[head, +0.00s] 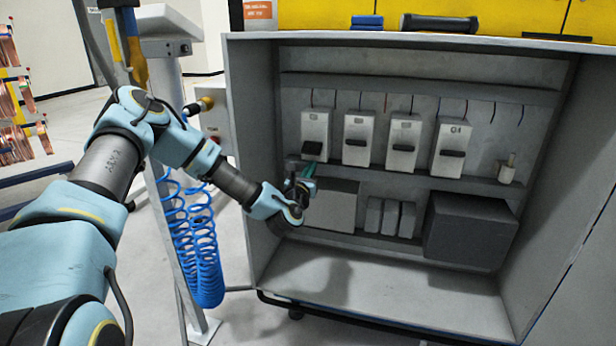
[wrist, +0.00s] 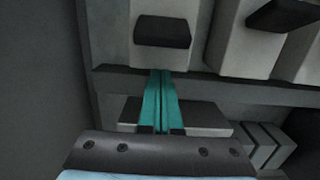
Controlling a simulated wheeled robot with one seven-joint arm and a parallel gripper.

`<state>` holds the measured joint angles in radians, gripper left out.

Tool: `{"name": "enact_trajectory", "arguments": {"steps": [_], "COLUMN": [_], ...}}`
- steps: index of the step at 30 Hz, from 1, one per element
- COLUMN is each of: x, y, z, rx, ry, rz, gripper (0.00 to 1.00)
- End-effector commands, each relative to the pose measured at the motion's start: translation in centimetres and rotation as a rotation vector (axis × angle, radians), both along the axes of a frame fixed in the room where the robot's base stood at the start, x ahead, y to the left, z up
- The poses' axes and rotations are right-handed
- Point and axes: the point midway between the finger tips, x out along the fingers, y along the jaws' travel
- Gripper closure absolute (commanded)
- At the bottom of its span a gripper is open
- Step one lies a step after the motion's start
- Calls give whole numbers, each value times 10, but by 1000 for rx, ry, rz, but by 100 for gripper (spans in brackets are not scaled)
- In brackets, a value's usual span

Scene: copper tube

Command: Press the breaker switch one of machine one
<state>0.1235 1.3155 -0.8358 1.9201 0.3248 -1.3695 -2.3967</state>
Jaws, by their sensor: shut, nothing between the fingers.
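Several pale breaker housings stand in a row on the upper shelf of an open grey cabinet, each with a black switch. The leftmost breaker (head: 314,126) has its black switch (head: 312,149) lower on the housing than its neighbours; this switch also shows in the wrist view (wrist: 162,32). My gripper (head: 309,168) is inside the cabinet, just below this leftmost breaker. In the wrist view its teal fingers (wrist: 161,76) are together and empty, with tips below the black switch and a gap showing between.
The cabinet's left wall (head: 250,150) stands close beside my wrist. The shelf edge (head: 400,176) runs under the breakers. Below are a pale box (head: 335,205), small grey blocks (head: 390,217) and a dark box (head: 470,230). The cabinet floor in front is clear.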

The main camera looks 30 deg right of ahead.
Motion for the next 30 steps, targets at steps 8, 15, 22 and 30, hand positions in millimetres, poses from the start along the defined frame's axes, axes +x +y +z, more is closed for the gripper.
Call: {"name": "enact_trajectory", "arguments": {"steps": [8, 15, 22, 30], "x": [-8, -8, -9, -10], "y": [9, 10, 10, 11], "z": [25, 26, 27, 31], "rx": [1, 1, 4, 37], "ry": [-2, -1, 3, 39], "rz": [2, 2, 2, 2], "gripper": [100, 100, 100, 100]}}
